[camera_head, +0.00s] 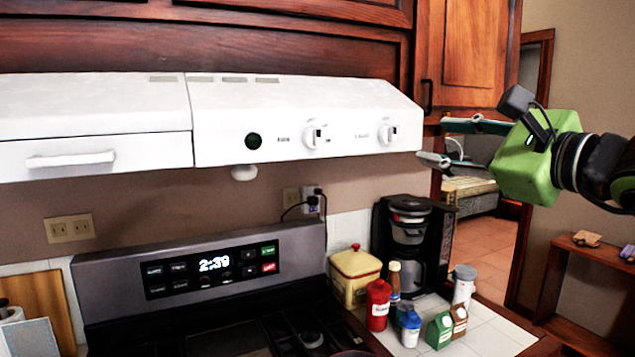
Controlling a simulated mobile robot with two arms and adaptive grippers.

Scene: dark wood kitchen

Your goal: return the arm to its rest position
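My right gripper (435,140) comes in from the right edge, with its green body and dark arm links in front of the doorway. Its two fingers point left and are spread apart, with nothing visible between them. The fingertips appear close to the right end of the white range hood (290,120) in the picture; I cannot tell whether they touch it. My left gripper is not in view.
Dark wood cabinets (465,50) hang above and behind the hood. Below are a stove (210,270), a black coffee maker (405,240), a yellow canister (353,280) and several bottles and cartons. A wooden shelf (590,250) stands at lower right. The doorway shows open floor.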

